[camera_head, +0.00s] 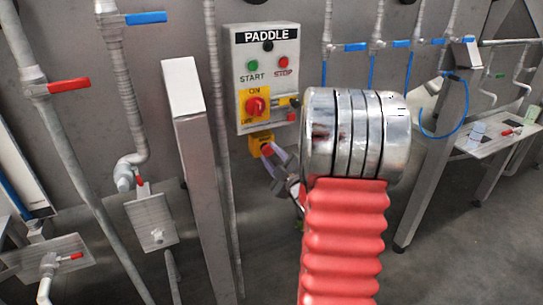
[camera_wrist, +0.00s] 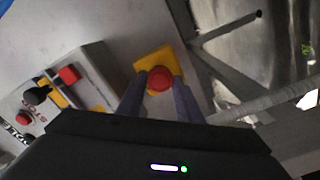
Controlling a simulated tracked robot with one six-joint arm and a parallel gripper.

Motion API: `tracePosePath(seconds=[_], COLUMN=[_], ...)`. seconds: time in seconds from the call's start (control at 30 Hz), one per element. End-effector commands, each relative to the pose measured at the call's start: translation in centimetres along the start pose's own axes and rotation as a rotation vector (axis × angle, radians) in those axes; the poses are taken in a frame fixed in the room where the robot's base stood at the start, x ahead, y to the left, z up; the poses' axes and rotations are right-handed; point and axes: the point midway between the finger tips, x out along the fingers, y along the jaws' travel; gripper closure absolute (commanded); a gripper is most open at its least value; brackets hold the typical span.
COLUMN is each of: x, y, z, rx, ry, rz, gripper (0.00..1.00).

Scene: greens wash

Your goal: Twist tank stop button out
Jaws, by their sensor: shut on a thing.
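The tank stop button is a red mushroom button on a yellow box (camera_head: 259,137) mounted just below the grey PADDLE panel in the head view. In the wrist view the red button (camera_wrist: 159,79) sits on its yellow plate (camera_wrist: 147,64). My gripper (camera_wrist: 158,85) has one grey finger on each side of the red button and is shut on it. In the head view my gripper (camera_head: 272,158) reaches the button from below right. My metal and red arm hides part of the gripper and wrist there.
The PADDLE panel (camera_head: 267,78) carries a green START button, a red STOP button and a red rotary switch (camera_head: 256,106) on yellow. A steel post (camera_head: 198,150) stands to the left. Pipes with red and blue valve handles (camera_head: 69,86) line the wall.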

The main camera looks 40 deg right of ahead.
Motion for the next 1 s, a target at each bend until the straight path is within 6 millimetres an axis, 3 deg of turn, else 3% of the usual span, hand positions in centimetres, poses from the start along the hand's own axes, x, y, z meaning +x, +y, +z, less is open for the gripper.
tracePosePath(seconds=[0.1, 0.53, 1.0], x=[-0.03, -0.07, -0.10], y=[-0.16, -0.23, -0.26], z=[0.02, 0.07, 0.13], rx=[0.000, 0.073, 0.405], ry=[-0.001, -0.002, -0.004], rz=[-0.003, -0.005, -0.006], gripper=[0.90, 0.90, 0.90])
